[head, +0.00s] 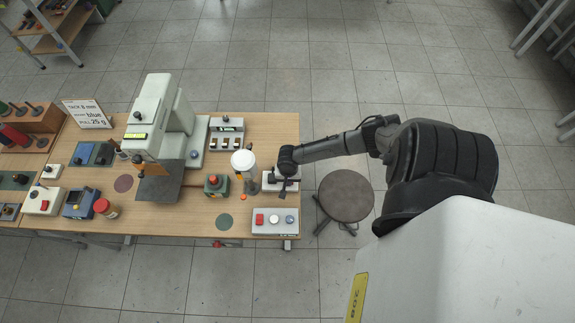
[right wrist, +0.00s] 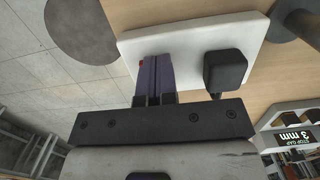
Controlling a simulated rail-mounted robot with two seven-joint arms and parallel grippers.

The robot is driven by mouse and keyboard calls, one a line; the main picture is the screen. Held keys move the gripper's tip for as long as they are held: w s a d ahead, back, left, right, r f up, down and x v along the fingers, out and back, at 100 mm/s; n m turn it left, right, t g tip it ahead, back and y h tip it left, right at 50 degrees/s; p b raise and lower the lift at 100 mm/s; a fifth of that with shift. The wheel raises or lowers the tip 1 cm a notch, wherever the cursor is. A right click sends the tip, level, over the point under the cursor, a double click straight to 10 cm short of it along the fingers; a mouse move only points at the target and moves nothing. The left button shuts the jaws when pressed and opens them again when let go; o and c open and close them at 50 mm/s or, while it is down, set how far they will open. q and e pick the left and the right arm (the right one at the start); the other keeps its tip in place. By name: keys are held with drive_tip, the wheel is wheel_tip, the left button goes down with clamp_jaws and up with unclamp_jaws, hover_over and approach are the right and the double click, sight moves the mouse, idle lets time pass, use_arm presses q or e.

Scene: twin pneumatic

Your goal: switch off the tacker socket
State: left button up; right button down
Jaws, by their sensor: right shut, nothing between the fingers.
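A white socket plate (head: 268,183) lies at the right end of the wooden table, partly covered by my right gripper (head: 283,187). In the right wrist view, the plate (right wrist: 200,36) fills the upper middle and carries a black plug (right wrist: 227,70). My right gripper (right wrist: 155,65) is shut and empty, its fingertips over the plate to the left of the plug. A small red patch (right wrist: 142,63) shows beside the fingers; the rest of the switch is hidden behind them. I cannot tell whether the fingertips touch it. My left gripper is not in view.
A white-topped bottle (head: 243,162) stands just left of the socket. A control box (head: 275,220) with a red button lies in front of it. A pale machine (head: 155,120) stands further left. A round stool (head: 346,196) is off the table's right edge.

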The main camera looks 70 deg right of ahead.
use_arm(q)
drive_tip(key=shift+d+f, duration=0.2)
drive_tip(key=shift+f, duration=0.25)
use_arm(e)
drive_tip(key=shift+s+f, duration=0.55)
drive_tip(key=shift+f, duration=0.35)
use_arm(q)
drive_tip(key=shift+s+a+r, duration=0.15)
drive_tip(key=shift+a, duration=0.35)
use_arm(e)
drive_tip(key=shift+w+d+r, duration=0.15)
drive_tip(key=shift+d, duration=0.35)
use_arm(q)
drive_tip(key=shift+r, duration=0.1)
use_arm(e)
drive_tip(key=r+p, duration=0.4)
drive_tip(key=w+r+p, duration=0.1)
drive_tip(key=r+p, duration=0.1)
drive_tip(key=shift+a+r, duration=0.1)
drive_tip(key=shift+r, duration=0.1)
use_arm(q)
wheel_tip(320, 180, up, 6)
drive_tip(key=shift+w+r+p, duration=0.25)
drive_tip(key=shift+p, duration=0.1)
use_arm(e)
wheel_tip(320, 180, up, 9)
drive_tip(key=shift+d, duration=0.35)
